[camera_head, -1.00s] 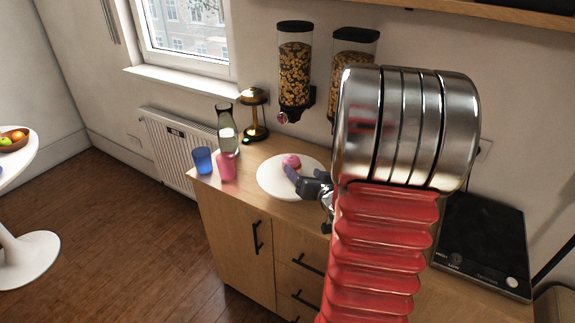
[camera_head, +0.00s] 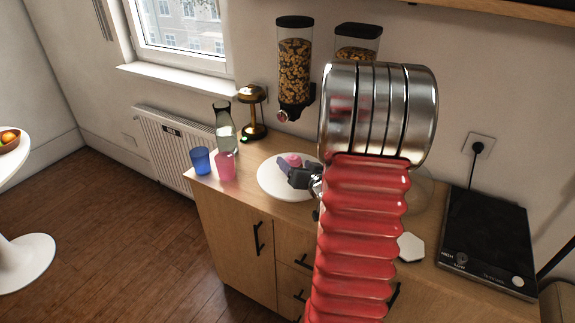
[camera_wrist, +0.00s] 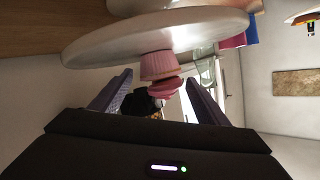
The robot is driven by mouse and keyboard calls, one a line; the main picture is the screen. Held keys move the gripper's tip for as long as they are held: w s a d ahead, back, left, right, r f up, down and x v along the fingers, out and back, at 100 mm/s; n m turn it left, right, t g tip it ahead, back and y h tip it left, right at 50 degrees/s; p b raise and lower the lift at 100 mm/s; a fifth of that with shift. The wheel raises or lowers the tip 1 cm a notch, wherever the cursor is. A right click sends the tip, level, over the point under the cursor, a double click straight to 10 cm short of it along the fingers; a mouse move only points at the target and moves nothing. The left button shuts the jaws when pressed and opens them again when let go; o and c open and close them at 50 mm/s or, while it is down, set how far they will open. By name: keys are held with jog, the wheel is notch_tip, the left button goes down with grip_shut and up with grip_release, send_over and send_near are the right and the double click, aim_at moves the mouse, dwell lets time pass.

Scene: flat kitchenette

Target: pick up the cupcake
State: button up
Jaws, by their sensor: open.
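The pink cupcake (camera_head: 291,160) sits on a round white plate (camera_head: 270,182) on the wooden counter. My gripper (camera_head: 286,168) is at the plate, in front of the cupcake, and partly hides it. In the wrist view the cupcake (camera_wrist: 158,68) shows between and beyond the two finger tips of my open gripper (camera_wrist: 157,78), with the white plate (camera_wrist: 100,48) along its base. The fingers stand apart on either side of it. I cannot tell whether either finger touches it.
A pink cup (camera_head: 225,166), a blue cup (camera_head: 200,161) and a glass carafe (camera_head: 224,125) stand left of the plate. A brass lamp (camera_head: 253,112) is behind. A cereal dispenser (camera_head: 295,70) hangs above. A black scale-like panel (camera_head: 488,245) lies at right.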

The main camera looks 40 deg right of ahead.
jog(key=shift+x, duration=0.9)
jog(key=shift+c, duration=0.2)
jog(key=shift+d, duration=0.1)
jog(key=c, duration=0.6)
